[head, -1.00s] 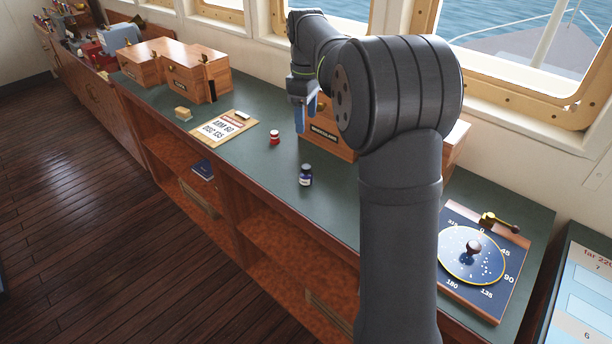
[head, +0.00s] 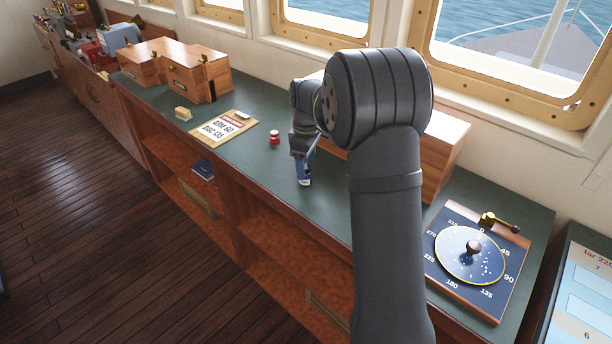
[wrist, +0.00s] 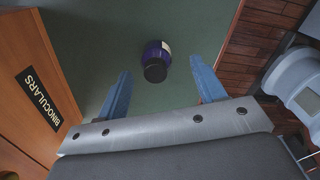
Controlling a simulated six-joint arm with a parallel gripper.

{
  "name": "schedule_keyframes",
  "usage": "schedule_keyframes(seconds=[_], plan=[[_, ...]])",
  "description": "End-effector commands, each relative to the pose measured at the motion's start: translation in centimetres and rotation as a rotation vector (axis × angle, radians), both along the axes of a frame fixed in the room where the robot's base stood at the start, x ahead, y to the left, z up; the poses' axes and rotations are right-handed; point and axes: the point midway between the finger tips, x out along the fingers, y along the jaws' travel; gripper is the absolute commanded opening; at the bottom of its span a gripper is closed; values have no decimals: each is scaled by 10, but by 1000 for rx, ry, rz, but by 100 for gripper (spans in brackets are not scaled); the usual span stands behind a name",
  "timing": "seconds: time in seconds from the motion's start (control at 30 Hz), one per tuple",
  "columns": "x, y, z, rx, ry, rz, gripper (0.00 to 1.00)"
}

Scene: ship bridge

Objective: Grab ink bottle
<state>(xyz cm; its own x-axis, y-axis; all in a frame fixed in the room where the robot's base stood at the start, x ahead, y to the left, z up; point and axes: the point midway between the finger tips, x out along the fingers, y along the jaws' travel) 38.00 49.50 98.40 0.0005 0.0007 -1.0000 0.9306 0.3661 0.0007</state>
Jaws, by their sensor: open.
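The ink bottle (wrist: 157,59) is dark blue with a black cap and a pale label. In the wrist view it stands on the green counter top, ahead of the gap between my fingers and a little right of the left finger. My gripper (wrist: 165,92) is open and empty, with a blue finger on each side. In the head view my gripper (head: 304,172) is low over the counter at the bottle's place. It hides most of the bottle there, and only a small part shows below the fingers (head: 305,182).
A wooden box marked BINOCULARS (wrist: 42,85) stands close at the left in the wrist view. A small red-capped bottle (head: 274,138) and a paper sign (head: 222,128) lie further left on the counter. A round dial board (head: 472,254) sits at the right. The counter's front edge is near.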

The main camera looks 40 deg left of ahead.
Motion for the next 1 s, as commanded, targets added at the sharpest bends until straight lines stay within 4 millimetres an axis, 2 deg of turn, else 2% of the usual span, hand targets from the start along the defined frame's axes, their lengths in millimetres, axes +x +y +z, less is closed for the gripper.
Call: schedule_keyframes(seconds=[0.3,0.57,0.8,0.83,1.0], plan=[[5,3,-44,-3,2,0,63],[5,4,-49,0,0,0,63],[5,4,-48,0,1,0,18],[5,4,-48,0,1,0,14],[5,4,-48,0,0,0,14]])
